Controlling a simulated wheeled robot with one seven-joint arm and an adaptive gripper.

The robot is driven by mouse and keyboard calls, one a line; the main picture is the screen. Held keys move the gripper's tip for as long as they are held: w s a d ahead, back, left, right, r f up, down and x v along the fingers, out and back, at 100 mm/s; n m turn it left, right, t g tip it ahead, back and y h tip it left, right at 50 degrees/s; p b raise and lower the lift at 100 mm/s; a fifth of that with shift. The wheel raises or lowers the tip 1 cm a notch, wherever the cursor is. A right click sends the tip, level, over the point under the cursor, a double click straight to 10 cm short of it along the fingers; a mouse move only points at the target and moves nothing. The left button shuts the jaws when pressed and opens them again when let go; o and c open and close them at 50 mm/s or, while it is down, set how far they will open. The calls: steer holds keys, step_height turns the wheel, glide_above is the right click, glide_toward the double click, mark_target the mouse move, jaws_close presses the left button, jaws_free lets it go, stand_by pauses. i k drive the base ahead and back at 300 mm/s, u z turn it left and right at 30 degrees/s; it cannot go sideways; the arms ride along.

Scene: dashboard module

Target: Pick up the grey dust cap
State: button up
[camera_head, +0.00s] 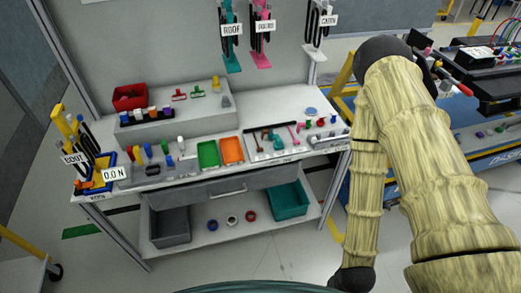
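I cannot single out the grey dust cap with certainty, because the parts on the workbench (278,103) are very small in this view. A small grey-beige piece (227,99) stands on the right end of the raised grey block (165,125), but I cannot tell what it is. My arm, in a beige ribbed cover, fills the right side and bends down to a dark joint at the bottom edge. My gripper is not in view.
Green (208,154) and orange (231,151) trays sit near the bench's front edge. A red bin (130,97) stands at the back left. The lower shelf holds a grey bin (171,226), a teal bin (289,200) and several rings. Tools hang above. Another workstation (490,140) stands at right.

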mark_target(226, 103)
steer(key=u, duration=0.45)
steer(key=k, duration=1.15)
steer(key=u, duration=1.55)
steer(key=i, duration=1.5)
steer(key=z, duration=0.95)
steer(key=i, duration=0.65)
steer(key=z, duration=0.7)
